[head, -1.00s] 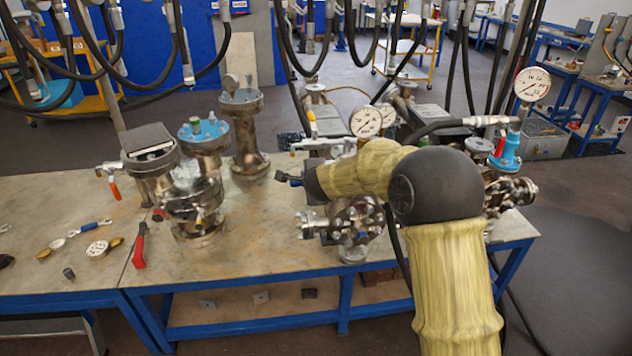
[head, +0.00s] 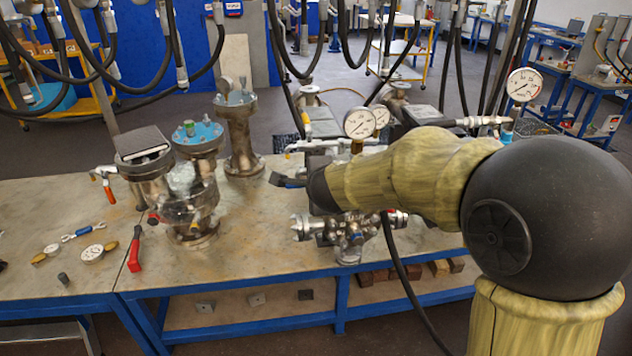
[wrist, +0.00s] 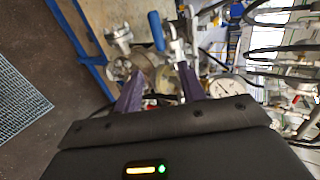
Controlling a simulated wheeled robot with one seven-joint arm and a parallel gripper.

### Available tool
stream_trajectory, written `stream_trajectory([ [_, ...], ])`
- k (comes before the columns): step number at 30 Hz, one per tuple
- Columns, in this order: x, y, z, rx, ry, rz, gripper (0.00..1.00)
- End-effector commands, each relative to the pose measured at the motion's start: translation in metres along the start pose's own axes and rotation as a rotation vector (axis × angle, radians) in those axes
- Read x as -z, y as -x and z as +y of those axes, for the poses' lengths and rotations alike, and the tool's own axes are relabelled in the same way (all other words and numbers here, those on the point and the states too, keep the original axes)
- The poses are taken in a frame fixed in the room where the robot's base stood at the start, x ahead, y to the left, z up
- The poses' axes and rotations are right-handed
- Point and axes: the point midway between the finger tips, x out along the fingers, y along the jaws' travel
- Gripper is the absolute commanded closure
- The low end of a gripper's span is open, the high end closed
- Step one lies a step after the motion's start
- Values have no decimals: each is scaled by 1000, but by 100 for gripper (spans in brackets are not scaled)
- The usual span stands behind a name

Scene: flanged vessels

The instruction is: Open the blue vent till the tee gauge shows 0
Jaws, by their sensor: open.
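My gripper (wrist: 160,70) is open, with two dark purple fingers apart and nothing between their tips. In the wrist view a blue handle (wrist: 156,32) on metal fittings lies beyond the fingertips, apart from them. In the head view my gripper (head: 288,182) is over the bench, above and left of a flanged metal valve body (head: 348,232); my arm hides part of the fittings. Two white dial gauges, one in front (head: 360,123) and one behind (head: 380,116), stand behind my arm. I cannot tell which is the tee gauge, and the readings are too small to make out.
Flanged vessels (head: 190,190) stand on the left of the bench (head: 260,250). A red-handled tool (head: 135,248) and loose small gauges (head: 92,253) lie at left. Another gauge (head: 524,85) stands at right. Black hoses hang across the back. The front middle of the bench is clear.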

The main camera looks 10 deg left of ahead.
Motion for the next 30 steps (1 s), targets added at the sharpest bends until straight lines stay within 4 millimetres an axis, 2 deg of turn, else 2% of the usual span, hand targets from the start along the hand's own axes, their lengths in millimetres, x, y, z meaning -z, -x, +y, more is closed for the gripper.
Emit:
stream_trajectory([
  [1, 0, 7, -1, 1, 1, 0, 60],
  [6, 0, 14, 0, 0, 0, 0, 60],
  [30, 0, 13, 0, 0, 0, 0, 60],
])
